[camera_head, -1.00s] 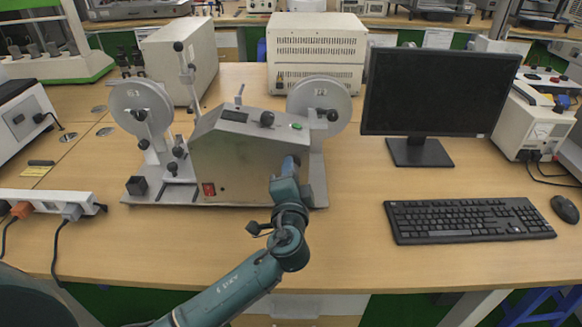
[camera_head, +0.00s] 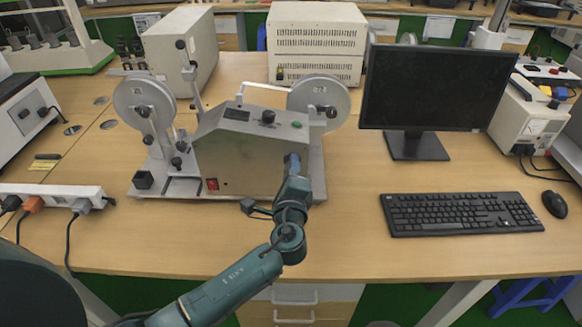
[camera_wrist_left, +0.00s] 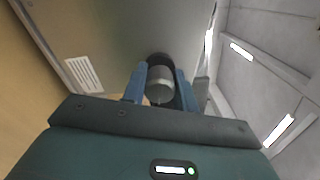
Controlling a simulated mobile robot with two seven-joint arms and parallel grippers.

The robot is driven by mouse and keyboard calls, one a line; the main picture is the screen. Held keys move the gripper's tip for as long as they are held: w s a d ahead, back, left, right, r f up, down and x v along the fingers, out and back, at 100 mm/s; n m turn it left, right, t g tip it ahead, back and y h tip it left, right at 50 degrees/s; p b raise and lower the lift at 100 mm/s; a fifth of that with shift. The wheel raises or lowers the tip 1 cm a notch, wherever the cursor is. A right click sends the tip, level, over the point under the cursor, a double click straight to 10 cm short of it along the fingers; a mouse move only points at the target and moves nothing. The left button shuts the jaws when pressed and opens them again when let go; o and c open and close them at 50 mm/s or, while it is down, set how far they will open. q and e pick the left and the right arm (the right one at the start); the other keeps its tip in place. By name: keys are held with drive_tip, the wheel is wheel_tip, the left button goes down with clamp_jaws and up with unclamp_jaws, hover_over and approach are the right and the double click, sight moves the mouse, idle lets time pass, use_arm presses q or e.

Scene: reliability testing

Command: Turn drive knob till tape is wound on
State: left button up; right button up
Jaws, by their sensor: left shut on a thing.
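The tape winding machine (camera_head: 235,165) stands on the bench, with a left reel (camera_head: 145,103) and a right reel (camera_head: 320,97) on its sides. My left gripper (camera_wrist_left: 160,88) is shut on the drive knob (camera_wrist_left: 160,82), a round grey knob with a dark base on the machine's front panel. In the head view my left gripper (camera_head: 292,165) is at the panel's lower right, and my arm hides the knob. My right gripper is not in view.
A monitor (camera_head: 438,90), keyboard (camera_head: 460,214) and mouse (camera_head: 554,204) stand to the right. A power strip (camera_head: 60,196) with plugs lies at the left. Boxy cabinets (camera_head: 316,45) stand behind the machine. The bench front is mostly clear.

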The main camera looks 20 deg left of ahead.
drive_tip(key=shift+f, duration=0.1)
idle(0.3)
use_arm(q)
drive_tip(key=o, duration=1)
drive_tip(key=shift+c, duration=0.2)
drive_tip(key=shift+s+d, duration=0.1)
drive_tip(key=shift+s, duration=0.1)
drive_tip(key=b+v, duration=0.1)
drive_tip(key=v, duration=1.1)
drive_tip(key=shift+s+b, duration=0.4)
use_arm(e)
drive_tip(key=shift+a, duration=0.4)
